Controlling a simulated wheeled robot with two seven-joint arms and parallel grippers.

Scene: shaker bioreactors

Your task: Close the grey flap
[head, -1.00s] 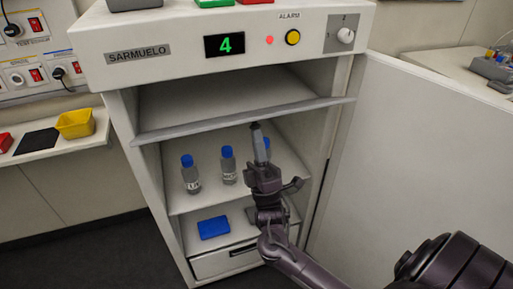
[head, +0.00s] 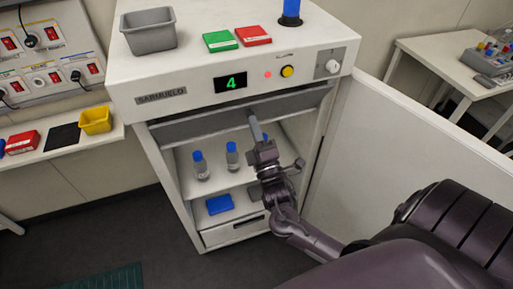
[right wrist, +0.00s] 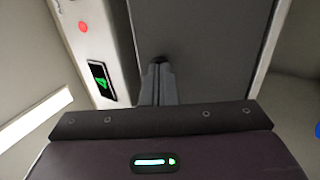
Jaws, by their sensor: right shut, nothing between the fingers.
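The grey flap (head: 205,122) is a long darker grey panel just under the front panel of the white cabinet. It stands upright or nearly so and covers the top compartment; I cannot tell if it is fully flush. My right gripper (head: 251,114) is shut and empty, its fingertips at the middle of the flap's face, touching it or very close. In the right wrist view the shut fingers (right wrist: 160,68) point at the flap (right wrist: 205,45), which fills the upper middle. My left gripper is not in view.
The cabinet door (head: 400,150) stands open at the right. Below the flap, blue-capped bottles (head: 232,157) stand on a shelf, with a blue box (head: 219,204) lower down. A grey bin (head: 148,32) and green and red boxes sit on top. A yellow bin (head: 95,120) is on the left shelf.

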